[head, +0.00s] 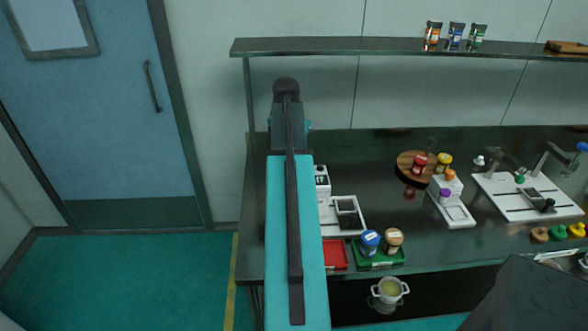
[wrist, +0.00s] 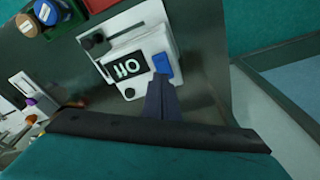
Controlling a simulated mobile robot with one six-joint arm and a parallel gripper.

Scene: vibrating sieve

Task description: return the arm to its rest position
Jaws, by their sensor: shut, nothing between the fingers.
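My arm (head: 297,235) reaches forward over the left end of the dark counter in the head view and hides part of it. The gripper itself is hidden there. In the wrist view my gripper (wrist: 161,80) shows as dark fingers close together, shut and empty. Its tips appear beside a blue rectangular part (wrist: 162,64) on a white device (wrist: 140,55); I cannot tell whether they touch. The device has a dark display (wrist: 126,68) with light characters and dark knobs. In the head view the white device (head: 323,181) is partly hidden behind my arm.
A red tray (head: 335,254) and a green tray (head: 376,265) holding blue-lidded and brown-lidded jars are right of my arm. A shelf (head: 380,47) runs above the counter (head: 395,150). A door (head: 95,110) and open floor (head: 120,280) lie left.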

